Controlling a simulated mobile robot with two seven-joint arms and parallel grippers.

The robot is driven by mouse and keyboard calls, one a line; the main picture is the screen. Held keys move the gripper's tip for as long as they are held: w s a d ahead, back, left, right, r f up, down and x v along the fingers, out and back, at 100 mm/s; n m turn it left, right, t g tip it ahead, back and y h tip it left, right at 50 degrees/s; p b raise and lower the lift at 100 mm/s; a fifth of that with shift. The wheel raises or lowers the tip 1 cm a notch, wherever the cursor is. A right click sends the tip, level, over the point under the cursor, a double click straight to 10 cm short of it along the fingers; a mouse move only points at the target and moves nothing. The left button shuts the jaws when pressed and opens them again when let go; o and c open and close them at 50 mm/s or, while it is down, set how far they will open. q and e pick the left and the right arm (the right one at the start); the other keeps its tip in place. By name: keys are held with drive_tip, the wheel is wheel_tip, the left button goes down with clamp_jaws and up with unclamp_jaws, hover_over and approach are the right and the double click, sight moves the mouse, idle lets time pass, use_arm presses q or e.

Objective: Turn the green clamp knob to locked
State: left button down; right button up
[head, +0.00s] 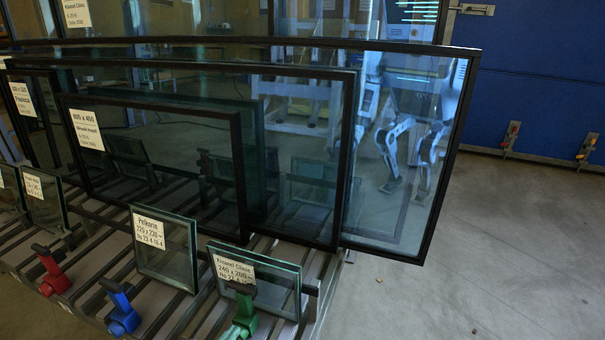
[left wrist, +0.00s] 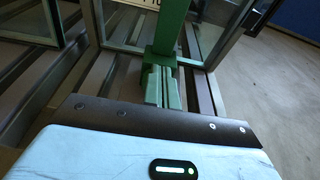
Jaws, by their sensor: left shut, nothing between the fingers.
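The green clamp (head: 243,318) stands at the bottom of the head view, at the front of the slatted rack, just below a small labelled glass pane. A dark bar crosses its top. In the left wrist view a green upright part (left wrist: 170,30) rises straight ahead of my left gripper (left wrist: 161,88). The two fingers are together and empty, pointing at the green part. I cannot tell whether they touch it. The right gripper shows in neither view. The knob's locked marking is not readable.
A blue clamp (head: 123,312) and a red clamp (head: 54,275) stand to the left along the rack. A small glass pane (head: 165,250) stands between the slats. Large dark-framed panes (head: 452,160) lean behind. Open grey floor (head: 500,260) lies to the right.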

use_arm(q)
drive_tip(key=shift+s+d+f, duration=0.15)
drive_tip(key=shift+s+d, duration=0.1)
drive_tip(key=shift+d, duration=0.2)
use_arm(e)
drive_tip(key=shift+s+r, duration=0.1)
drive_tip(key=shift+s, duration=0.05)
use_arm(q)
drive_tip(key=shift+d+f, duration=0.15)
drive_tip(key=shift+d, duration=0.05)
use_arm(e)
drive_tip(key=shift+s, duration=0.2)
use_arm(q)
drive_tip(key=shift+s, duration=0.1)
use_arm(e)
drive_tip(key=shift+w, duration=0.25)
use_arm(q)
drive_tip(key=shift+d+r+p, duration=0.1)
drive_tip(key=shift+r+p, duration=0.35)
drive_tip(key=shift+p, duration=0.05)
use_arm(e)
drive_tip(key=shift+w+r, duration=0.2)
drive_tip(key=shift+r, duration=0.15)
